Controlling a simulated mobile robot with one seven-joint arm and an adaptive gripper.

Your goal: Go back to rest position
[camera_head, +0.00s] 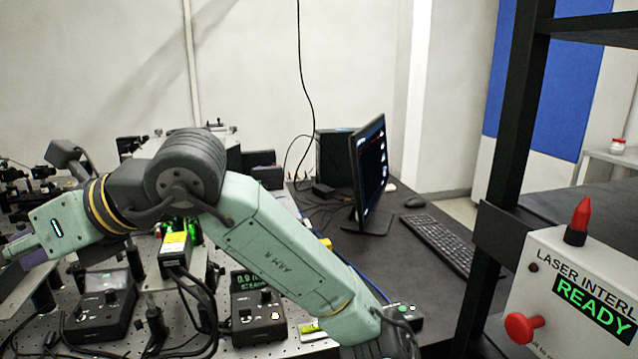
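My pale green arm crosses the left half of the head view, with its dark elbow raised over the optical bench (95,345). The forearm points to the left edge of the picture. A laser interlock box (565,290) at the right shows a green "READY" display, a red push button (522,327) and a red beacon (579,216) on top.
Control boxes (100,305) (257,308) and cables lie on the bench below my arm. A monitor (369,170), a keyboard (440,243) and a mouse (414,202) are on the dark desk (395,265). A black rack post (508,150) stands at the right.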

